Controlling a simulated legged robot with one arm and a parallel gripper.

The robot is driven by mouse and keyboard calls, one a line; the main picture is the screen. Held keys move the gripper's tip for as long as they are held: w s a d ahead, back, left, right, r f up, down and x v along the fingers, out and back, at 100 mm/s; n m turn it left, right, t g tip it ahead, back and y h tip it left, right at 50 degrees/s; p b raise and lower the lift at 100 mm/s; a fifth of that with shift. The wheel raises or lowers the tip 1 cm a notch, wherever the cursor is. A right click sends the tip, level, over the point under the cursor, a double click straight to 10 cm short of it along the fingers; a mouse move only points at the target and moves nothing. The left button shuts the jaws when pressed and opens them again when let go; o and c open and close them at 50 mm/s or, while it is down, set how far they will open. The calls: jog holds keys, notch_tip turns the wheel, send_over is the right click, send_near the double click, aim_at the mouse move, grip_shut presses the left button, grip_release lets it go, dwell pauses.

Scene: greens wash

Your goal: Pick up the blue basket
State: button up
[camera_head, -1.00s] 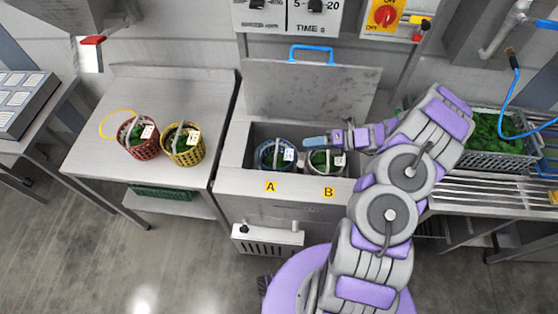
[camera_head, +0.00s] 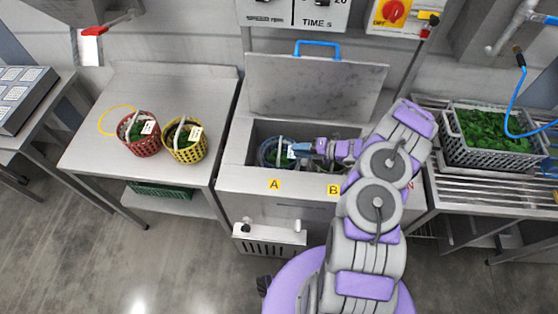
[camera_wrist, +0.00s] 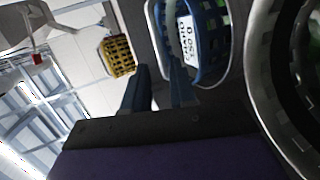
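The blue basket (camera_head: 266,157) sits in the left part of the sink tank, above label A, with a pale handle, a white tag and greens inside. The wrist view shows the blue basket (camera_wrist: 222,45) at the top, close to the fingers. My gripper (camera_head: 297,150) is at the basket's right side, near its tag. In the wrist view my gripper (camera_wrist: 160,85) has two dark blue fingers apart, with a gap between them. The right finger overlaps the basket's edge in the picture. I cannot tell whether the fingers touch it or whether the handle is between them.
A pale basket (camera_wrist: 291,85) stands close on the right, above label B, mostly hidden by my arm in the head view. The steel tank (camera_head: 232,150) has its lid (camera_head: 315,88) raised behind. Red (camera_head: 146,147) and yellow (camera_head: 186,152) baskets stand on the left table.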

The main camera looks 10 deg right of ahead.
jog(key=shift+w+a+f+b, duration=0.35)
jog(key=shift+w+a+f, duration=0.25)
jog(key=shift+w, duration=0.1)
jog(key=x, duration=0.3)
jog(key=b+x, duration=0.1)
jog(key=shift+w+a+r, duration=0.2)
jog(key=shift+a, duration=0.15)
jog(key=shift+d, duration=0.4)
jog(key=c, duration=0.4)
jog(key=shift+a, duration=0.1)
grip_shut()
jog(key=shift+a, duration=0.1)
jog(key=shift+s+f, duration=0.1)
